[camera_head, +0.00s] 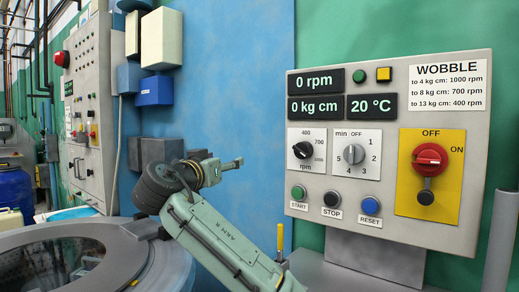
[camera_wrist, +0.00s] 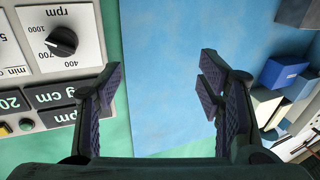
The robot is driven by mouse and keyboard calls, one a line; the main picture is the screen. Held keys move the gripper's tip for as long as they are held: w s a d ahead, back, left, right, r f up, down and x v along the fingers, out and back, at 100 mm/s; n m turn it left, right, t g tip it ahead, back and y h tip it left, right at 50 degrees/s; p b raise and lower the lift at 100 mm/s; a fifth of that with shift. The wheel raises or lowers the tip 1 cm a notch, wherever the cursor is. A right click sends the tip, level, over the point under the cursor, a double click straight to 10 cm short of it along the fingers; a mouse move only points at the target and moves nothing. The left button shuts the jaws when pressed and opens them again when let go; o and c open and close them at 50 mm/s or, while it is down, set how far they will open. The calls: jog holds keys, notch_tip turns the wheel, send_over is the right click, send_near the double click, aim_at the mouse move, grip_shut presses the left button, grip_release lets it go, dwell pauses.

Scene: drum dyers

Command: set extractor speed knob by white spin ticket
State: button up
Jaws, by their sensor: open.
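The extractor panel (camera_head: 389,232) stands on the right in the head view. Its black rpm speed knob (camera_head: 303,150) sits on a white plate marked 400, 700 and 1000; its exact setting is hard to read. The knob also shows upside down in the wrist view (camera_wrist: 62,41), left of my gripper (camera_wrist: 162,72). My gripper is open and empty, apart from the knob, with blue wall between its fingers. A white card (camera_head: 447,82) headed WOBBLE lists 1000, 700 and 400 rpm for ranges of kg cm. I cannot make out a separate white spin ticket.
Displays read 0 rpm (camera_head: 316,80), 0 kg cm and 20 °C. A second dial (camera_head: 355,154), START, STOP and RESET buttons and a red switch (camera_head: 430,157) share the panel. A round machine rim (camera_head: 60,237) lies lower left. Boxes (camera_head: 155,90) hang on the wall.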

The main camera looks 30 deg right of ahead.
aim_at(299, 152)
jog(key=s+d+r+m+g+h, duration=0.25)
jog(key=s+d+m+g, duration=0.45)
jog(key=d, duration=0.5)
jog(key=w+d+p, duration=0.1)
jog(key=d, duration=0.1)
jog(key=w+d+n+t+p, duration=0.1)
jog(key=d+p, duration=0.1)
jog(key=d, duration=0.1)
jog(key=w+d+n+p, duration=0.1)
jog(key=d, duration=0.2)
jog(key=shift+d+f+h, duration=0.2)
jog(key=shift+f+h, duration=0.05)
jog(key=shift+w+d+f, duration=0.15)
jog(key=shift+d, duration=0.3)
jog(key=c, duration=1.1)
jog(key=shift+n+t, duration=0.3)
jog(key=shift+c, duration=0.2)
